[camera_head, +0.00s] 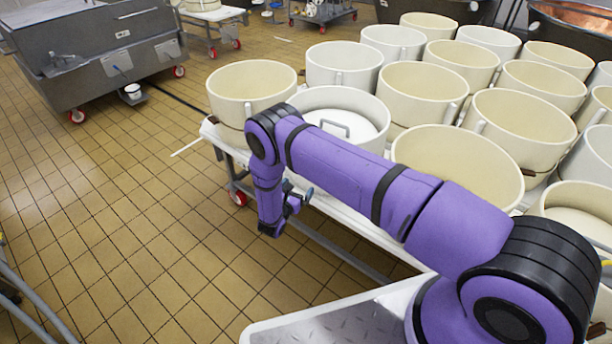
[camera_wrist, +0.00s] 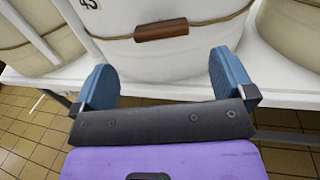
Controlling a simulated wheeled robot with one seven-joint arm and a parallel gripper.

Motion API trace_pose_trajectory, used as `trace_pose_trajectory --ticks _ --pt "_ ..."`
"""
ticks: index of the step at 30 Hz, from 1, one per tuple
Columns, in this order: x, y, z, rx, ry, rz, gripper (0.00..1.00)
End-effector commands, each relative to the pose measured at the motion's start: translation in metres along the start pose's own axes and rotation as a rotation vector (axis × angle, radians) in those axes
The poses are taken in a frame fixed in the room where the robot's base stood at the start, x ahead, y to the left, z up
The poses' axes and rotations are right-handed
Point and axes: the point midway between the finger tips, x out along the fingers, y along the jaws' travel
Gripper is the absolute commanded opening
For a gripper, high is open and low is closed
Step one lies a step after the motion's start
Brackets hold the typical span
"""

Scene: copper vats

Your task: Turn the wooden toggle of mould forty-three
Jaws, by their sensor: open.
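Mould forty-three (camera_wrist: 190,58) is a white round mould with a cord around it, standing on a white table. Part of its number shows at the upper left of the wrist view. Its wooden toggle (camera_wrist: 161,30) is a small brown bar lying nearly level on the cord at the mould's front. My gripper (camera_wrist: 162,78) is open and empty, its two blue fingers apart, below and in front of the toggle without touching it. In the head view my gripper (camera_head: 300,200) hangs low at the table's near edge, partly hidden by my arm.
The white table (camera_head: 335,232) carries several cream moulds close together, with others on both sides of mould forty-three. A grey wheeled vat (camera_head: 100,65) stands at the back left. The tiled floor (camera_head: 130,210) left of the table is clear.

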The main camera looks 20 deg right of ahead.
Motion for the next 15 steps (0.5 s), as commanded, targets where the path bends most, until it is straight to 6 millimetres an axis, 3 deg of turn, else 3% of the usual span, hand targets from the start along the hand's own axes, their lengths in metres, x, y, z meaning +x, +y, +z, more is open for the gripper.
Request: trace_pose_trajectory --ticks 9,15 --pt "0.054 -0.001 0.000 0.002 0.001 -0.003 1.00" --pt "0.071 0.000 0.000 0.002 0.001 -0.001 1.00"
